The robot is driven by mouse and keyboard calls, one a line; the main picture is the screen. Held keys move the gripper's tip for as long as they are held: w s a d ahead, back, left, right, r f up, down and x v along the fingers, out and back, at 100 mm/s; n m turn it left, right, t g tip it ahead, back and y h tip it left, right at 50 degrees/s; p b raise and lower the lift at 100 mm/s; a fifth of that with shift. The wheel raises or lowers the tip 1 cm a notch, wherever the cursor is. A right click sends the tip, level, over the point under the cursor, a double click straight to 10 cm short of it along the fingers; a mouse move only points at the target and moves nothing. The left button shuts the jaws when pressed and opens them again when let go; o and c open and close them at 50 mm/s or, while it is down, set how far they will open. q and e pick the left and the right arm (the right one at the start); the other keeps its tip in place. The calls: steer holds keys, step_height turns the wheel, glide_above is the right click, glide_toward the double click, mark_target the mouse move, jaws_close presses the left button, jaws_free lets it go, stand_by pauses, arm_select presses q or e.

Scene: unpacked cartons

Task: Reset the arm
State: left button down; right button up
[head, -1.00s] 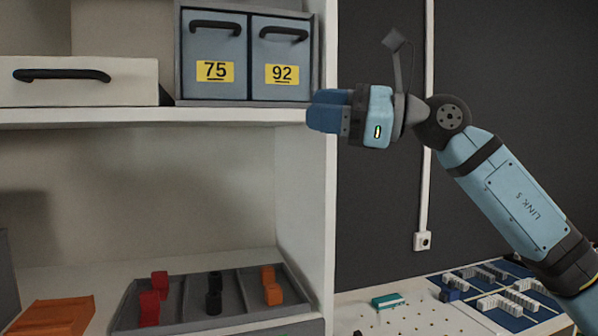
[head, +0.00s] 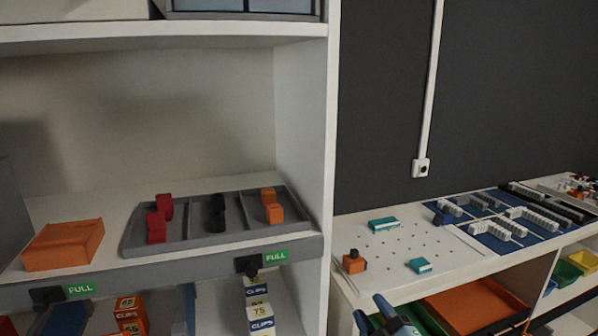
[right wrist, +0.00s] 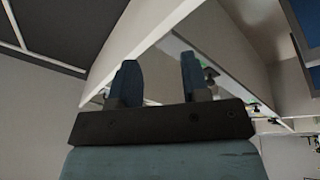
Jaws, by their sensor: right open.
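My right gripper (head: 372,312) shows only in part at the bottom edge of the head view, in front of the white pegboard bench. Its two blue fingers stand apart. In the right wrist view the same gripper (right wrist: 158,78) is open, with nothing between its fingers. Most of the right arm is out of the head view. My left gripper is not in view.
A white shelf (head: 333,150) stands at the left, holding a grey divided tray (head: 232,222) of red, black and orange pieces and an orange box (head: 64,245). Clip boxes (head: 262,318) sit below. The bench (head: 385,265) carries teal boxes and blue panels.

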steer(key=s+d+f+m+g+h, duration=0.2)
steer(key=s+f+m+g, duration=0.35)
steer(key=s+f, duration=0.75)
steer(key=s+d+f+m+g+h, duration=0.35)
steer(key=s+f+m, duration=0.35)
steer(key=s+f, duration=0.6)
arm_select(q)
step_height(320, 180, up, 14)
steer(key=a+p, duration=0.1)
steer(key=p, duration=1.5)
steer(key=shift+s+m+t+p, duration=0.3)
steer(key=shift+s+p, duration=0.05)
steer(key=shift+p, duration=0.05)
arm_select(e)
step_height(320, 180, up, 14)
steer(key=shift+w+n+t, duration=0.3)
steer(key=shift+w+n, duration=0.05)
steer(key=shift+n, duration=0.1)
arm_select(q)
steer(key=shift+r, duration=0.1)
arm_select(e)
steer(key=shift+f+y, duration=0.1)
steer(key=shift+y, duration=0.15)
